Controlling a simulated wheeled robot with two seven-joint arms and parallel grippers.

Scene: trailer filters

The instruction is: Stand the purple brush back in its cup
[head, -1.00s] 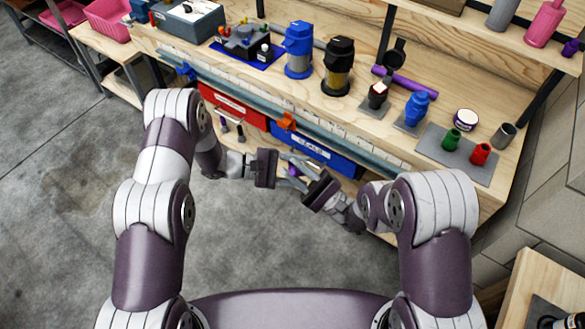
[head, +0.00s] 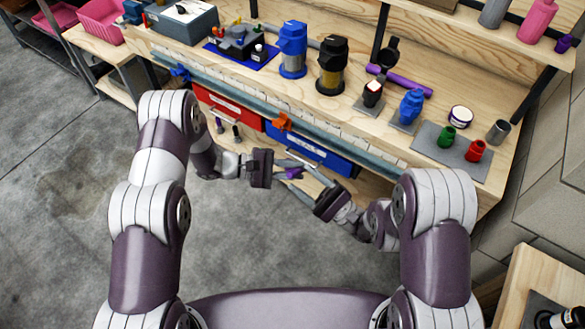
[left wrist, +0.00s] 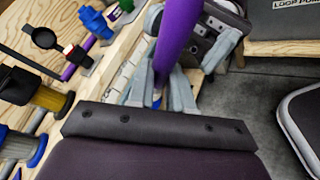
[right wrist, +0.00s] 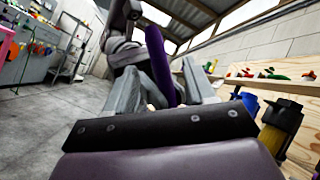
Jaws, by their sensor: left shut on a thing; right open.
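My left gripper (head: 287,171) is shut on the purple brush (head: 292,173), in front of the bench's drawers. The brush shows as a thick purple shaft in the left wrist view (left wrist: 178,32) and the right wrist view (right wrist: 160,66). Its bristles cannot be made out. My right gripper (head: 311,184) is open, close to the brush on its right; its fingers show on either side of the shaft in the right wrist view, with no clear grip. A small grey cup (head: 498,131), apparently empty, stands at the bench's right end; I cannot tell whether it is the brush's cup.
On the bench (head: 440,100) are a blue canister (head: 292,50), a black and yellow canister (head: 331,66), a purple rod (head: 405,82), a blue bottle (head: 411,106) and a grey mat (head: 430,138) with green and red bottles. Red (head: 228,106) and blue (head: 310,150) drawers face me.

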